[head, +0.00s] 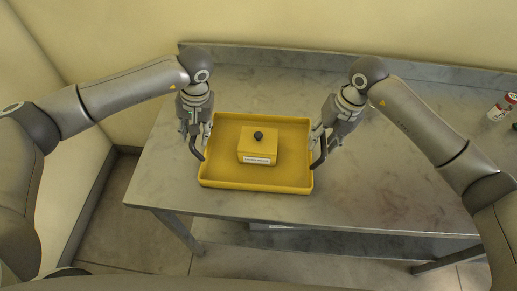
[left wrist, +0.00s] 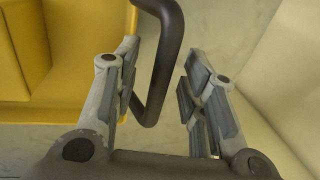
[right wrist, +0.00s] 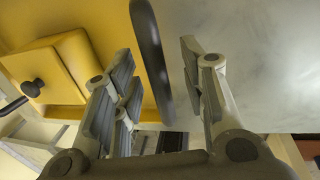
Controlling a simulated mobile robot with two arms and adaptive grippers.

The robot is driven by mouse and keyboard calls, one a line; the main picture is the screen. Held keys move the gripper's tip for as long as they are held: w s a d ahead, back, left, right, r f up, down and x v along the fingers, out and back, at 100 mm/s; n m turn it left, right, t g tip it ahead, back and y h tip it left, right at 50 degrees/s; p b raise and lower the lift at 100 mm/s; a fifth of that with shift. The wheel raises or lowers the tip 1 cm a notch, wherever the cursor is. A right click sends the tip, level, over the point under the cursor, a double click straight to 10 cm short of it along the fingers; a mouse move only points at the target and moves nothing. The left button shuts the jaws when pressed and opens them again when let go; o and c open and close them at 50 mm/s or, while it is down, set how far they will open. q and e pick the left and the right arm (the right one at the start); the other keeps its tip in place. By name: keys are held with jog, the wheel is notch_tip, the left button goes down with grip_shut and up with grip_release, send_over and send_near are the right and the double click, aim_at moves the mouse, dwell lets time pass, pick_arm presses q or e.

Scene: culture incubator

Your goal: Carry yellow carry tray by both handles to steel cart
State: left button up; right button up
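The yellow carry tray (head: 215,178) rests on the steel table, with a dark handle on each side. A yellow box (head: 258,143) with a black knob and a white label sits inside it. My left gripper (head: 205,130) is at the tray's left handle (head: 196,148). In the left wrist view its fingers are apart, with the dark handle bar (left wrist: 162,70) between them. My right gripper (head: 322,132) is at the right handle (head: 319,155). In the right wrist view its fingers are apart, with the dark handle (right wrist: 150,55) between them. Neither gripper is closed on its handle.
The steel table (head: 390,190) has a raised back edge (head: 300,60) near the wall. A bottle with a red cap (head: 502,106) stands at its far right, beside a dark object partly cut off. The table is clear to the right of the tray. Floor shows in front.

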pick_arm(q)
jog(key=shift+f, duration=0.1)
grip_shut()
pick_arm(e)
grip_shut()
